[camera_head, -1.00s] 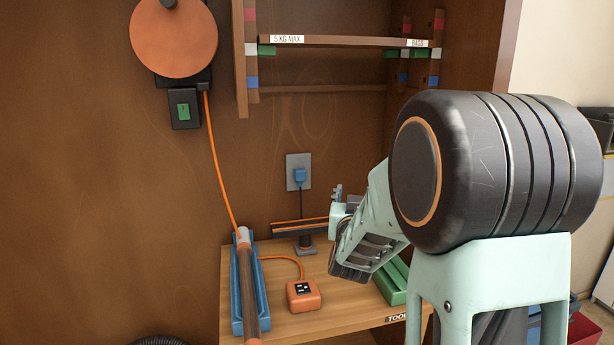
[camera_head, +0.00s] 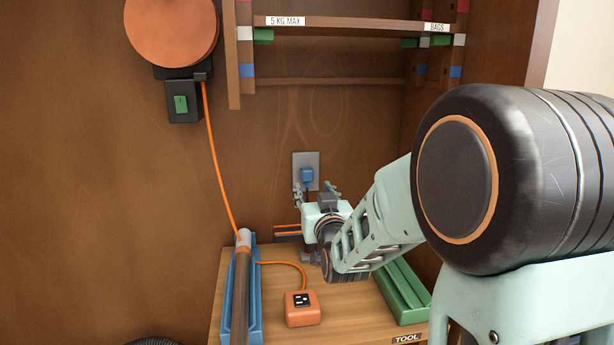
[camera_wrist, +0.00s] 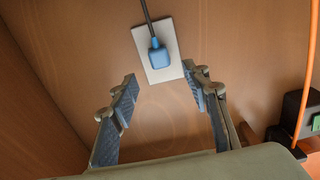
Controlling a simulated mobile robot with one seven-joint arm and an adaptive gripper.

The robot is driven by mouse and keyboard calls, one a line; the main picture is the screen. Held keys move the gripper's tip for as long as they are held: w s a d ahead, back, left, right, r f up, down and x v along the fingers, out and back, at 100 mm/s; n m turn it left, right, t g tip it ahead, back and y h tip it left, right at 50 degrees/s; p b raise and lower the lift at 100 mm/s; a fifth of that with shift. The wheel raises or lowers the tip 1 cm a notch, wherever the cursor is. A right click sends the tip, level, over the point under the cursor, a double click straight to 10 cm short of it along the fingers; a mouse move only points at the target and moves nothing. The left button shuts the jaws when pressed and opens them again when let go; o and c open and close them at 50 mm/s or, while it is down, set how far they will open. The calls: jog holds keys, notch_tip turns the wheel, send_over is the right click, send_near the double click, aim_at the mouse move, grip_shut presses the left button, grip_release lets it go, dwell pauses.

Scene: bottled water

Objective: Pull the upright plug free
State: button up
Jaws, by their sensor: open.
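The blue plug (camera_head: 307,175) sits in a grey wall outlet plate (camera_head: 313,160) on the brown back panel. In the wrist view the plug (camera_wrist: 158,56) is on the pale plate (camera_wrist: 176,73), with a dark cord running from it to the top edge. My gripper (camera_head: 314,189) is just below the plug in the head view. In the wrist view my gripper (camera_wrist: 158,75) is open and empty, its two fingers apart on either side of the plate's near end. The plug lies beyond the fingertips, roughly midway between them. Whether a finger touches the plate, I cannot tell.
A wooden bench (camera_head: 350,311) holds an orange socket box (camera_head: 302,309), a blue tray (camera_head: 228,318) with a rod, and a green rail (camera_head: 404,291). A shelf (camera_head: 350,28) is above. An orange cable (camera_head: 217,165) hangs at left.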

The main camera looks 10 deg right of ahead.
aim_at(308, 177)
jog(key=w+p, duration=0.1)
jog(key=w, duration=0.6)
jog(key=shift+f, duration=0.1)
jog(key=shift+w, duration=1)
jog(key=shift+b, duration=1.15)
jog(key=shift+c, duration=0.2)
grip_shut()
jog(key=s+b, duration=0.2)
jog(key=s, duration=0.4)
dwell(1.2)
